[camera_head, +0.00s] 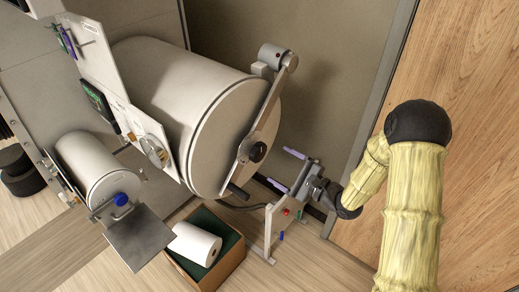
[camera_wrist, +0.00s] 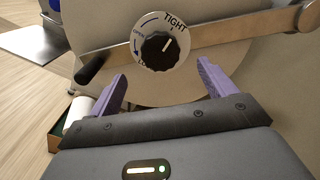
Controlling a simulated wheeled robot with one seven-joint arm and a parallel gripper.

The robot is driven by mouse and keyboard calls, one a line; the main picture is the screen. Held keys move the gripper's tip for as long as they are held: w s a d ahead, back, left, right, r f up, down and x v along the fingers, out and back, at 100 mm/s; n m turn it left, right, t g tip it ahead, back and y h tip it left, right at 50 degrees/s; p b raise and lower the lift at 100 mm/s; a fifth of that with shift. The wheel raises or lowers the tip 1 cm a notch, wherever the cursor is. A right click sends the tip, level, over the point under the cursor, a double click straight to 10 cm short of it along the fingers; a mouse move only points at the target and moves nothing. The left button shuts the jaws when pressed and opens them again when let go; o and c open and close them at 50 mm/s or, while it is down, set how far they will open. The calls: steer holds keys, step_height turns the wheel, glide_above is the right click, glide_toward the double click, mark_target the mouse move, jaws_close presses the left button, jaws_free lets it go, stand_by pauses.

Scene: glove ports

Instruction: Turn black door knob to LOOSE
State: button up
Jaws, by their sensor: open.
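The black door knob (camera_wrist: 157,48) sits on a round white dial on the big drum's door in the wrist view. The dial reads TIGHT at the upper right and OPEN at the left; a partly hidden word starting with L is at the lower left. The knob's pale mark seems to point up and right, towards TIGHT. The knob also shows in the head view (camera_head: 257,152) on the door's bar. My gripper (camera_wrist: 162,74) is open and empty, its purple fingers apart, short of the knob and not touching it. It also shows in the head view (camera_head: 286,169).
A metal bar (camera_head: 268,113) crosses the round door (camera_head: 222,135), with a dark handle at its lower end. A small panel with coloured buttons (camera_head: 285,212) stands below my gripper. A box (camera_head: 233,254) holding a white roll is on the floor. A smaller drum (camera_head: 88,165) is at left.

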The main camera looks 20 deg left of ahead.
mark_target(261, 154)
steer(key=p+x, duration=0.3)
steer(key=x, duration=0.6)
steer(key=shift+w+a, duration=0.1)
steer(key=shift+a, duration=0.05)
steer(key=shift+c, duration=0.4)
steer(key=c, duration=0.9)
